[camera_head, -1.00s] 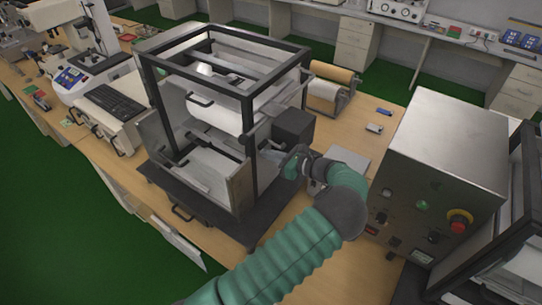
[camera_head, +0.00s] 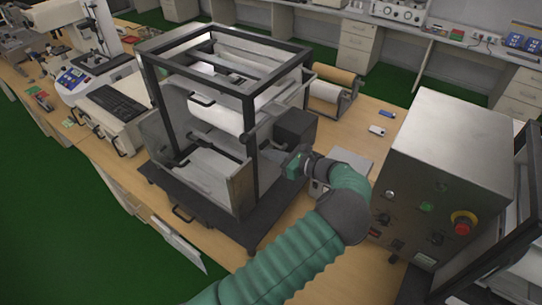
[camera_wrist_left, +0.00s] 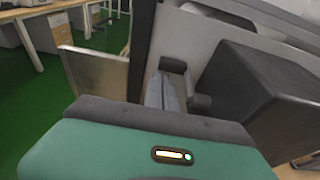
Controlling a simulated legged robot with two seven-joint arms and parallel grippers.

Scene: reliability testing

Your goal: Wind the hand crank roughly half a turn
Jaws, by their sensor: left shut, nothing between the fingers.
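The machine with a black frame (camera_head: 250,105) stands on the bench. What looks like its hand crank (camera_wrist_left: 200,103) shows in the left wrist view as a small dark arm with rounded ends, between a grey panel and a black box. In the head view the crank is too small to make out clearly. My left gripper (camera_head: 273,155) is at the machine's right side, below the black box (camera_head: 295,127). Its pale fingers (camera_wrist_left: 163,94) are shut and empty, close beside the crank; I cannot tell whether they touch it. My right gripper is out of view.
A metal control cabinet (camera_head: 447,150) with a red stop button (camera_head: 463,225) stands right of my left arm. A roll stand (camera_head: 333,90) is behind the machine. A keyboard unit (camera_head: 112,105) stands to the left. Some bench is clear behind my left wrist.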

